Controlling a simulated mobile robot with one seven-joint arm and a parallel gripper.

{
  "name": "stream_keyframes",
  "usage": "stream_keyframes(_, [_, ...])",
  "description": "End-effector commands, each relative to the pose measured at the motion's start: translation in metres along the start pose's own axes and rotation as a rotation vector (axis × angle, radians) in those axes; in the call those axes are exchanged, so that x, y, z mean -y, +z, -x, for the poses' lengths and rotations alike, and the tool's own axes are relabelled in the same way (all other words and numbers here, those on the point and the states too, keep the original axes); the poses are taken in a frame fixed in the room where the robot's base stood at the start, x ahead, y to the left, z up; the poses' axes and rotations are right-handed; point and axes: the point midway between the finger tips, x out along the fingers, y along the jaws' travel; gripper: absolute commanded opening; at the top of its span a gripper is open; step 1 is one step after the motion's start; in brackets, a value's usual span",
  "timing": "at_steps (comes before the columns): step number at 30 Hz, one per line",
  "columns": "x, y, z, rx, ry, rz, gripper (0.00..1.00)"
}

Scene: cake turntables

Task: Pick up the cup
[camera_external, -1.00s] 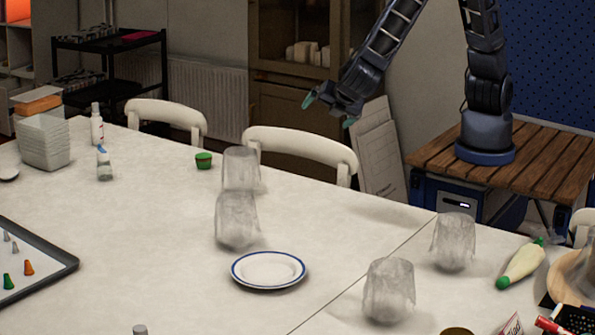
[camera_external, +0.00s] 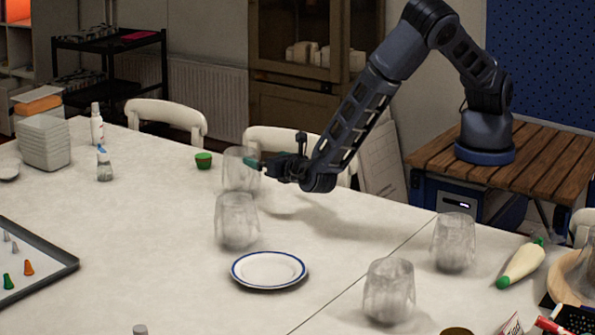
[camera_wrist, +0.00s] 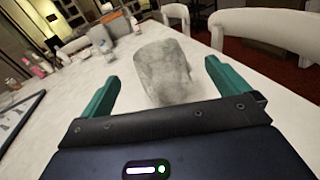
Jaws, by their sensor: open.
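Several frosted, translucent cups stand upside down or upright on the white table; I cannot tell which way up. The back cup (camera_external: 240,172) is next to my gripper (camera_external: 252,163), which reaches in from the right, low over the table. Another cup (camera_external: 236,222) stands just in front of it. Two more cups stand to the right, one cup (camera_external: 453,242) near the bottle and one cup (camera_external: 389,290) near the front. In the wrist view, a cup (camera_wrist: 162,72) lies ahead between the green fingertips of my gripper (camera_wrist: 158,78), which is open and empty.
A blue-rimmed plate (camera_external: 268,269) lies in front of the cups. A small green cup (camera_external: 203,160) and bottles (camera_external: 97,124) stand to the left. White chairs (camera_external: 168,113) line the far edge. A dark tray (camera_external: 62,268) lies at the left.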

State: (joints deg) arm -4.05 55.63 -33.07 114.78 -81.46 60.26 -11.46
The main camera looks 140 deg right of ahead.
Motion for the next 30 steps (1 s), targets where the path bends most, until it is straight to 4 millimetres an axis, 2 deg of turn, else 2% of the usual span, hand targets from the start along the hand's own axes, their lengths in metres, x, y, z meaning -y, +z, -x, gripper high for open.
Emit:
stream_keyframes(3, [-0.005,-0.013,-0.009,0.041,0.034,0.054,1.0])
stream_keyframes(7, [-0.009,-0.02,-0.014,0.063,0.056,0.086,1.0])
stream_keyframes(14, [-0.01,-0.021,-0.03,0.07,0.059,0.096,1.0])
stream_keyframes(22, [-0.012,-0.019,-0.066,0.069,0.059,0.093,1.0])
stream_keyframes(30, [-0.011,-0.02,-0.083,0.068,0.059,0.094,1.0])
